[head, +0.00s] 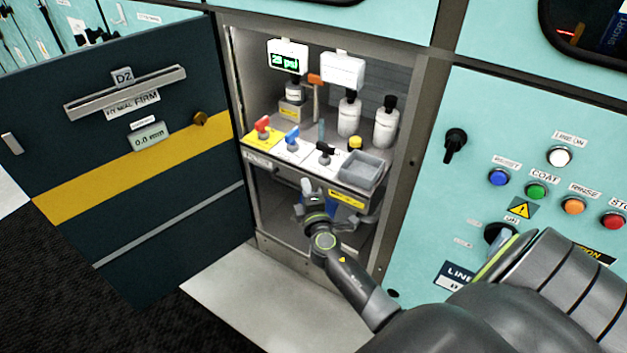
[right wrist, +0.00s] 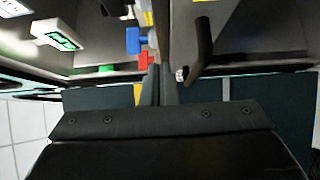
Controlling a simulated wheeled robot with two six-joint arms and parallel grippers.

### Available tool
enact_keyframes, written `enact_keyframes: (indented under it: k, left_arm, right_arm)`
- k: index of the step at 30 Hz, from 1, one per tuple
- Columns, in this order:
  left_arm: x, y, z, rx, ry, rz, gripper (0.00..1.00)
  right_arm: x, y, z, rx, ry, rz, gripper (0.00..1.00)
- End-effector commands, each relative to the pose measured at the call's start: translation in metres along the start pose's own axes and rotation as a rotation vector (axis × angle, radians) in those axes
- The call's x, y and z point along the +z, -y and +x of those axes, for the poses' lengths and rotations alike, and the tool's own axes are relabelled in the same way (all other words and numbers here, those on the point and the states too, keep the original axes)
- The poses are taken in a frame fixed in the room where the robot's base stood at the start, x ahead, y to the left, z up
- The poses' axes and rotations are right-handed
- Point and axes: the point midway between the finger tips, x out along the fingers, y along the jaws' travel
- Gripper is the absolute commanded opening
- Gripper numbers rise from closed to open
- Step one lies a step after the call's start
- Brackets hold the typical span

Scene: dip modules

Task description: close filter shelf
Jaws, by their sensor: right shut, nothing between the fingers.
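The filter shelf (head: 285,168) is inside the open cabinet, bearing a red, a blue and a black valve handle and a grey bin (head: 362,170). Its front lip has a yellow label at the right. My right gripper (head: 307,186) is at the front of the shelf, near the lip. Its fingers are shut and empty; whether they touch the lip I cannot tell. In the right wrist view the shut fingertips (right wrist: 158,70) are close to the red handle (right wrist: 148,58) and the blue handle (right wrist: 133,40) in the picture. My left gripper is not in view.
The dark D2 door (head: 130,170) stands swung open at the left. White bottles (head: 348,115) and a green-lit display (head: 286,57) are at the back of the cabinet. A teal button panel (head: 470,200) is at the right. The floor in front shows clear.

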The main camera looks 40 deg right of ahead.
Motion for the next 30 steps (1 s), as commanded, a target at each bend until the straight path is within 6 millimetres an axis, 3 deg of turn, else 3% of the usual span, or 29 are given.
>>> enact_keyframes:
  k: [6, 23, 30]
  left_arm:
    - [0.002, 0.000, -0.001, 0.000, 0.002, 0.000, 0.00]
    - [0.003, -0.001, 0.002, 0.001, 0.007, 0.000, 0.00]
    - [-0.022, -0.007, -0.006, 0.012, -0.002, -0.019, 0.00]
  right_arm:
    - [0.020, 0.000, 0.017, -0.001, 0.001, -0.004, 0.00]
    - [0.028, 0.001, 0.025, 0.001, 0.001, -0.004, 0.00]
    - [0.055, 0.003, 0.052, 0.002, 0.001, -0.007, 0.00]
